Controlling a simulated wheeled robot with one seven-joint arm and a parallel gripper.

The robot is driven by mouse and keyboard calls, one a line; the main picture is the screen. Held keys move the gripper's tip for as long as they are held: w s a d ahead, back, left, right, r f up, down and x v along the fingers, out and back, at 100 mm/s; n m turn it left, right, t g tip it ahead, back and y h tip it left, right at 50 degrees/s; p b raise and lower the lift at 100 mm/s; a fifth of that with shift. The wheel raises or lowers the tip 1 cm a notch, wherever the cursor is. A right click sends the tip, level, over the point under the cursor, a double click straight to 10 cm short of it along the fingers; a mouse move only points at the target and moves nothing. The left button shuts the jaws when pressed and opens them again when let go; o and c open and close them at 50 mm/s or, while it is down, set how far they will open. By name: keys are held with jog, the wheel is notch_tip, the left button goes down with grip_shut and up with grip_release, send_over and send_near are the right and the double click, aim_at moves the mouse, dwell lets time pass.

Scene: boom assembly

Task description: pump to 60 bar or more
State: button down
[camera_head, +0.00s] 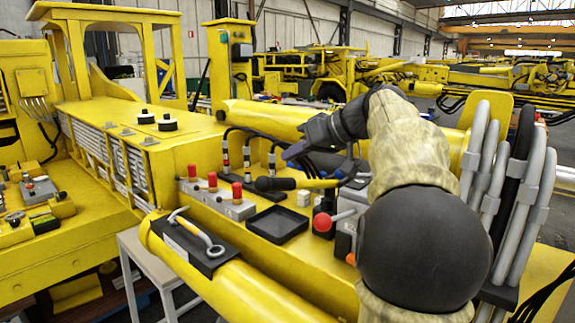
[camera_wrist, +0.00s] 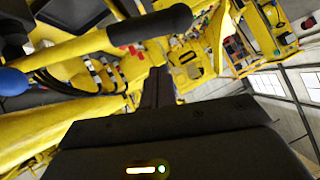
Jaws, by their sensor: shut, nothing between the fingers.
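A pump lever with a black grip (camera_head: 275,183) and a yellow rod (camera_head: 318,184) lies roughly level above the yellow machine deck in the head view. The same black grip (camera_wrist: 165,24) and yellow rod (camera_wrist: 85,46) cross the upper left of the wrist view. My gripper (camera_head: 300,152) is just above the lever in the head view. Its narrow dark fingers (camera_wrist: 156,88) show shut and empty in the wrist view, and the grip appears apart from them. I cannot make out a pressure gauge reading. My arm hides part of the deck behind it.
A red ball knob (camera_head: 322,221) stands beside a black tray (camera_head: 277,224). Valve blocks with red caps (camera_head: 237,189) are left of the tray. A wrench (camera_head: 197,233) lies on a dark pad at front left. Thick grey hoses (camera_head: 527,205) stand at right.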

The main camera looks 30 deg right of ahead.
jog(key=f, duration=0.1)
jog(key=a+f, duration=0.1)
jog(key=f, duration=0.1)
jog(key=shift+a+f+p, duration=0.15)
jog(key=shift+f+p, duration=0.15)
jog(key=shift+p, duration=0.05)
